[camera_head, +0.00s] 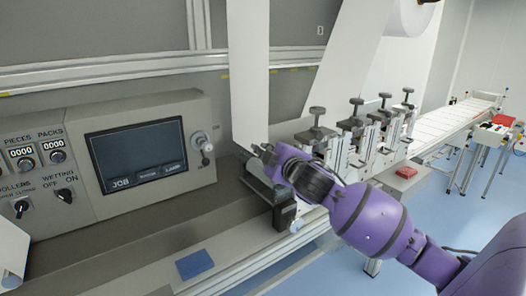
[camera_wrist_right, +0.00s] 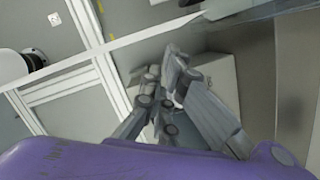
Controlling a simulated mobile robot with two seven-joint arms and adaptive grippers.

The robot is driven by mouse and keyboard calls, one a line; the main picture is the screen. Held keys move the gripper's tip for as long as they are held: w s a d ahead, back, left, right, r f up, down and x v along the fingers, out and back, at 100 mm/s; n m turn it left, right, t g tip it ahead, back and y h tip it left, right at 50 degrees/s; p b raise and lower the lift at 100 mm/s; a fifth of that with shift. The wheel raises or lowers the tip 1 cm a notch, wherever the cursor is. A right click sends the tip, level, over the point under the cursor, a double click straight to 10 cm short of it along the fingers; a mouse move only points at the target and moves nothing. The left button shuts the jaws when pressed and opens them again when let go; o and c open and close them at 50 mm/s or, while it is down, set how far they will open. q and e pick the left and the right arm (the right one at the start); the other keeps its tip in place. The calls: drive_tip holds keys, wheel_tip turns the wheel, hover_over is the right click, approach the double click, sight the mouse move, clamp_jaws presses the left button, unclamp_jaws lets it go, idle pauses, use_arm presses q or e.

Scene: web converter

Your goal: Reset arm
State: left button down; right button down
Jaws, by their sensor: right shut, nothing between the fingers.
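My right arm is purple and comes in from the lower right in the head view. Its gripper (camera_head: 258,151) is in front of the hanging white web, near the right side of the control panel (camera_head: 205,105). The gripper is shut and empty. In the right wrist view the gripper fingers (camera_wrist_right: 172,62) are close together, with a grey box-like surface behind them. I cannot tell whether the gripper touches the web. My left gripper is not in view.
The panel carries a dark screen (camera_head: 138,153) and a knob (camera_head: 203,142). A slitting unit with several clamps (camera_head: 355,125) stands right of the gripper. A blue pad (camera_head: 195,264) lies on the front ledge. A conveyor (camera_head: 455,122) runs to the back right, over open blue floor.

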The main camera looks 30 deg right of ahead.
drive_tip(key=s, duration=0.6)
drive_tip(key=shift+s+r, duration=0.15)
drive_tip(key=shift+r, duration=0.15)
drive_tip(key=s+a+f+m+g+y, duration=0.1)
drive_tip(key=s+a+f, duration=0.15)
drive_tip(key=f, duration=0.65)
drive_tip(key=s+a+f+m+g+y, duration=0.1)
drive_tip(key=s+a+f+m, duration=0.15)
drive_tip(key=f, duration=0.75)
drive_tip(key=s+a+f+m+g+y, duration=0.1)
drive_tip(key=s+f, duration=0.2)
drive_tip(key=f, duration=0.6)
drive_tip(key=s+a+f+m+g, duration=0.2)
drive_tip(key=s+a+f, duration=0.4)
drive_tip(key=s+f, duration=0.4)
drive_tip(key=s+a+f+m+g, duration=0.2)
drive_tip(key=s+a+f, duration=0.5)
drive_tip(key=s+f, duration=0.4)
drive_tip(key=s+m, duration=0.1)
drive_tip(key=s, duration=0.2)
drive_tip(key=shift+f+m+g, duration=0.25)
drive_tip(key=shift+m+g, duration=0.05)
drive_tip(key=shift+m, duration=0.05)
drive_tip(key=shift+s, duration=0.1)
